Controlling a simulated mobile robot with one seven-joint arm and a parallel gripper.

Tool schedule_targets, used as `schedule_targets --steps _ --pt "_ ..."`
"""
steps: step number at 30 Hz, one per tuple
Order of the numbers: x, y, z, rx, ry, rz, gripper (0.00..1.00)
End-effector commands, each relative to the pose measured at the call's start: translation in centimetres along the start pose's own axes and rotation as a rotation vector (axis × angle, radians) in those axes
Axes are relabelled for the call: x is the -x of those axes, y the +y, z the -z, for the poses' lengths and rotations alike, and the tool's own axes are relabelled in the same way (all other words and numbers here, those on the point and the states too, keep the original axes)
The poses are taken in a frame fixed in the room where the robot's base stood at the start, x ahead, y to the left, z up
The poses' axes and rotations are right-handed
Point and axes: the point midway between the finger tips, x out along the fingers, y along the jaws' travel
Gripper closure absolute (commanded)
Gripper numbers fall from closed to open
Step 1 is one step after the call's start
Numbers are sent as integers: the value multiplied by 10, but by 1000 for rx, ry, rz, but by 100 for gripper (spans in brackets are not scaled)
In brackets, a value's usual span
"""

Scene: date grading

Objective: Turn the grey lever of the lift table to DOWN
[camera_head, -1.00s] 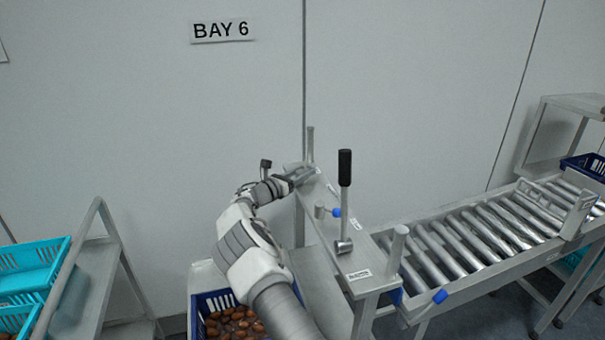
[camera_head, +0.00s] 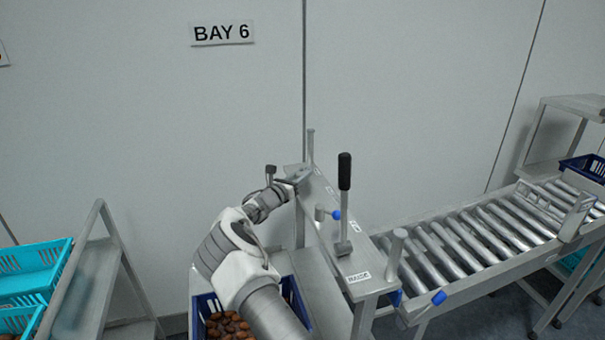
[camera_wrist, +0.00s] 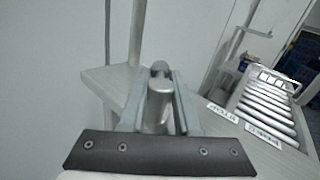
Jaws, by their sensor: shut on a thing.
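My gripper (camera_head: 301,179) is at the far end of the grey control bench (camera_head: 330,228), beside an upright post. In the wrist view my gripper (camera_wrist: 158,108) has its two fingers on either side of a grey, round-ended metal piece, which looks like the grey lever (camera_wrist: 158,98). The fingers are shut on it. In the head view the lever is mostly hidden by my gripper. I cannot read its UP or DOWN marking.
On the same bench stand a tall black-handled lever (camera_head: 344,172) and a blue-knobbed valve (camera_head: 335,214). A roller conveyor (camera_head: 480,232) runs to the right. A blue crate of dates (camera_head: 206,306) sits below my arm. Turquoise crates (camera_head: 32,262) are at left.

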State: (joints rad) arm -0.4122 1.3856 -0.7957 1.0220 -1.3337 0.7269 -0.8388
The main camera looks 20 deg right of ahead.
Motion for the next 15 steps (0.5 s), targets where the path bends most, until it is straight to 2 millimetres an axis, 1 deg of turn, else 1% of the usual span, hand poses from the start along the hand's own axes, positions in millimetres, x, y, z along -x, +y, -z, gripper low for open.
schedule_targets --steps 9,15 --pt "1 4 -2 3 -22 -145 100" --pt "1 4 -2 1 -23 -197 100"
